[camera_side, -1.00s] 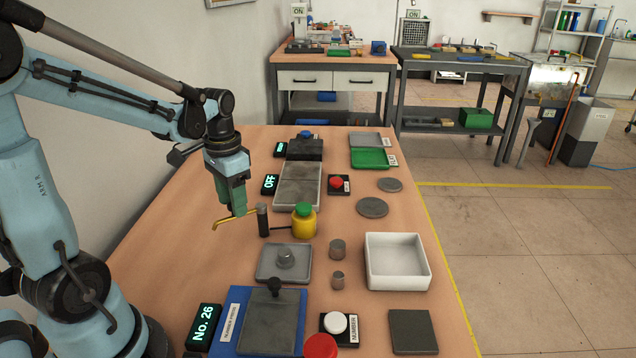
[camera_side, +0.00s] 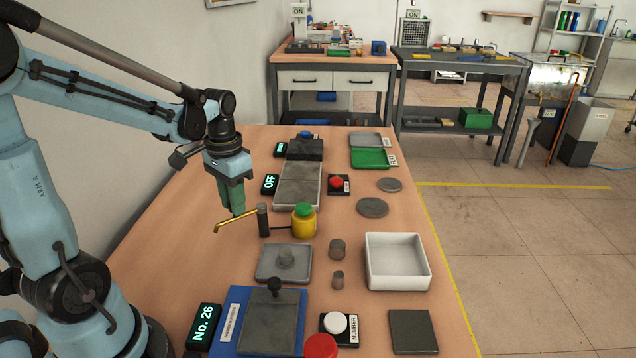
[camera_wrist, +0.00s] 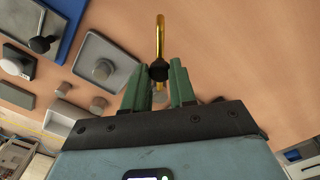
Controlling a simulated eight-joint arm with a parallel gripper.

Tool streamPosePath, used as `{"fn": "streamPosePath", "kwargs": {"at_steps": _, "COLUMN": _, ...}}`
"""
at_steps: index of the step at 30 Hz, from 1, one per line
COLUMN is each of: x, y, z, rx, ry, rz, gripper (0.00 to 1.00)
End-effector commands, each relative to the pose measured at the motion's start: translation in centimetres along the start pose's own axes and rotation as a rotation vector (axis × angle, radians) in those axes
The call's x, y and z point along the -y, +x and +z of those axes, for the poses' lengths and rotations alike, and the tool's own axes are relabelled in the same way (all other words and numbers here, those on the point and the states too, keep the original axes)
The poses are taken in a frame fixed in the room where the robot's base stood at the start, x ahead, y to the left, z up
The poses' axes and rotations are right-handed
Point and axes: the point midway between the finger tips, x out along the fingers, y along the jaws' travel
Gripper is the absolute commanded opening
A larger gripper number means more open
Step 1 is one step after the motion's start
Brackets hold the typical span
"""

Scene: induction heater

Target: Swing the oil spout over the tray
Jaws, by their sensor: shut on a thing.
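The brass oil spout (camera_side: 232,222) sticks out to the left from a dark upright post (camera_side: 263,220), above the bench. A short dark arm joins the post to a yellow oil pot with a green cap (camera_side: 304,222). My gripper (camera_side: 237,213) points down at the spout and is shut on it near the post. In the wrist view the spout (camera_wrist: 160,38) runs up from a black part between my green fingers (camera_wrist: 159,92). A grey square tray (camera_side: 264,270) with a round grey piece (camera_side: 286,258) on it lies nearer the camera. The spout is not over it.
A white open box (camera_side: 398,284) stands right of two small grey cylinders (camera_side: 338,249). A dark plate with a black knob (camera_side: 268,320) and a white button (camera_side: 335,323) are nearer the camera. The bench left of the spout is clear.

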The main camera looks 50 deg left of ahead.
Motion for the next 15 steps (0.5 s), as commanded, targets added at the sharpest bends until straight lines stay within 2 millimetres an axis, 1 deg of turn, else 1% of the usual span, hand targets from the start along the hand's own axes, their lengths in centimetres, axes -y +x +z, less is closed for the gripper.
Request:
{"fn": "streamPosePath", "kwargs": {"at_steps": 5, "x": -0.8, "y": 0.0, "z": 0.1, "rx": 0.0, "ry": -0.125, "rz": -0.001, "gripper": 0.0}}
{"fn": "streamPosePath", "kwargs": {"at_steps": 15, "x": -2.7, "y": 0.0, "z": -0.1, "rx": 0.0, "ry": -0.442, "rz": -0.001, "gripper": 0.0}}
